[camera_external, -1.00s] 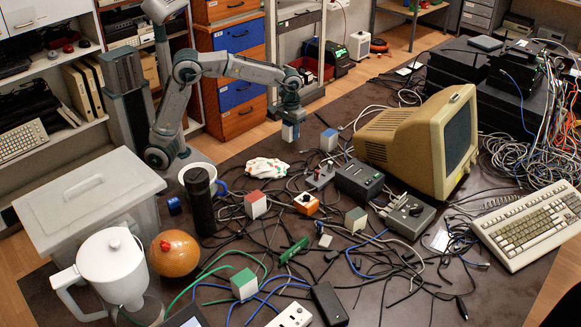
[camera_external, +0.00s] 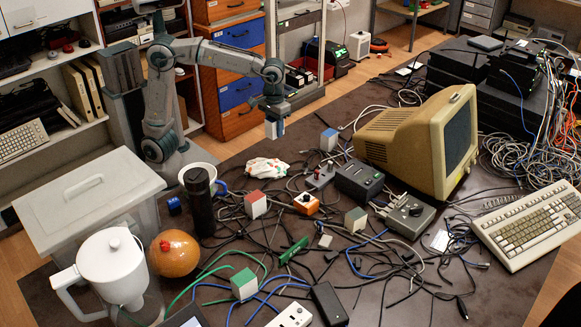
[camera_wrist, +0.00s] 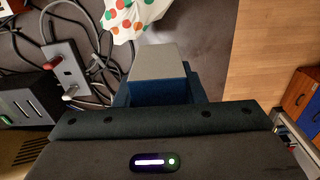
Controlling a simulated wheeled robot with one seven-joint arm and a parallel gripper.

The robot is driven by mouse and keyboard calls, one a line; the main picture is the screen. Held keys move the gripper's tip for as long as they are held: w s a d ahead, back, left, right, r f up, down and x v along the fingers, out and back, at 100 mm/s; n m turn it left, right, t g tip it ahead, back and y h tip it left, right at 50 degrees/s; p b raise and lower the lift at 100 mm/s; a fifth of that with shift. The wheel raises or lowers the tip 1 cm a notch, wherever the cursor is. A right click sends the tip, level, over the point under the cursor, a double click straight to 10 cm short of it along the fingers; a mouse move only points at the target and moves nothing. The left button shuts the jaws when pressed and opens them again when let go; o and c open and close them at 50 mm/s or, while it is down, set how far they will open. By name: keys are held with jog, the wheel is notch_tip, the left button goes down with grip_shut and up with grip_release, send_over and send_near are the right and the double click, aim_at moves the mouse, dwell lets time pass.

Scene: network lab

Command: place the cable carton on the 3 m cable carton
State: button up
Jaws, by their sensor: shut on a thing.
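My gripper (camera_external: 274,117) is shut on a small carton (camera_external: 274,130) with blue and pale grey faces, held in the air above the table's far left edge. In the wrist view the carton's grey face (camera_wrist: 158,62) shows between the fingers. Several similar small cartons stand on the table: a blue-topped one (camera_external: 328,140) to the right of my gripper, a red and white one (camera_external: 255,205), a grey-green one (camera_external: 356,220) and a green and white one (camera_external: 244,284). Their labels are too small to read, so I cannot tell which is the 3 m cable carton.
Black cables tangle over the table. A dark cylinder (camera_external: 201,202), an orange ball (camera_external: 175,253) and a white jug (camera_external: 112,265) stand left. A beige monitor (camera_external: 425,140) stands right.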

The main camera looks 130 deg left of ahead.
jog(key=w+d+r+m+p, duration=0.4)
jog(key=w+d+m+p, duration=0.15)
jog(key=w+d, duration=0.55)
jog(key=w+d+r+m+p, duration=0.35)
jog(key=w+d+p, duration=0.35)
jog(key=w+d, duration=0.4)
jog(key=w+d+m+p, duration=0.2)
jog(key=d+m+p, duration=0.25)
jog(key=d, duration=1.05)
jog(key=w+d+m+p, duration=0.35)
jog(key=d+p, duration=0.25)
jog(key=d, duration=0.9)
jog(key=p, duration=0.2)
send_over(243, 277)
jog(key=shift+m, duration=0.4)
notch_tip(243, 277, down, 7)
jog(key=shift+f, duration=0.2)
notch_tip(243, 277, down, 3)
jog(key=shift+f+p, duration=0.2)
jog(key=shift+p, duration=0.5)
jog(key=shift+f, duration=0.35)
